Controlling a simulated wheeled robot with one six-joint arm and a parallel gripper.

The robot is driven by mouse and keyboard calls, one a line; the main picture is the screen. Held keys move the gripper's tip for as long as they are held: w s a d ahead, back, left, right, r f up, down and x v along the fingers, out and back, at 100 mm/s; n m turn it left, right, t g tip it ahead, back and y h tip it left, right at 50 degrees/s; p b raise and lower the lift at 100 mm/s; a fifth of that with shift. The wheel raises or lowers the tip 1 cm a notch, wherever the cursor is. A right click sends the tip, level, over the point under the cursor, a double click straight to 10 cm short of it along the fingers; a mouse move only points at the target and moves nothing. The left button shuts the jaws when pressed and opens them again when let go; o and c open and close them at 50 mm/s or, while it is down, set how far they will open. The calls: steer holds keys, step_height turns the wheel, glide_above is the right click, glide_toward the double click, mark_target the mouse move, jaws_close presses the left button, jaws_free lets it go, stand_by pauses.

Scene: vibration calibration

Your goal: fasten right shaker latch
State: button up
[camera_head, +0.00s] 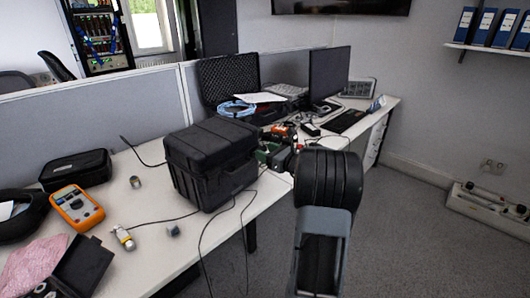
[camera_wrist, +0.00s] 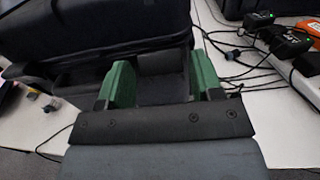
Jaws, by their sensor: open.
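The black ribbed case, seemingly the shaker (camera_head: 212,160), stands shut on the white desk in the head view. Its dark side fills the upper left of the wrist view (camera_wrist: 90,35). My gripper (camera_wrist: 160,75) is open, with its two green fingers apart, close to the case's lower side. A dark block-like part shows between the fingers; I cannot tell whether it is the right latch or whether the fingers touch it. In the head view my arm hides much of the gripper, and the latch's state cannot be made out.
Cables (camera_head: 225,215) run over the desk in front of the case. An orange multimeter (camera_head: 76,207) and a small black case (camera_head: 75,169) lie to the left. An open black case (camera_head: 229,80) and a monitor (camera_head: 328,73) stand behind. Power adapters (camera_wrist: 290,42) lie at the right.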

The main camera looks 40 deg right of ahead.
mark_target(255, 147)
steer(key=shift+w+a, duration=0.15)
steer(key=shift+w, duration=0.35)
steer(key=c, duration=0.6)
steer(key=r+g+p, duration=0.1)
steer(key=p, duration=0.2)
steer(key=r+g+p, duration=0.1)
steer(key=p, duration=0.3)
steer(key=shift+w+a+g+p, duration=0.1)
steer(key=shift+w+g+p, duration=0.2)
steer(key=shift+g, duration=0.1)
steer(key=shift+c, duration=0.2)
steer(key=g+p, duration=0.1)
steer(key=p, duration=0.1)
steer(key=g+h+p, duration=0.1)
steer(key=p, duration=0.2)
steer(key=shift+w+r+p, duration=0.2)
steer(key=shift+w+p, duration=0.05)
steer(key=shift+p, duration=0.05)
steer(key=shift+w+f+g+p, duration=0.15)
steer(key=shift+g+p, duration=0.45)
steer(key=shift+p, duration=0.4)
steer(key=shift+f, duration=0.15)
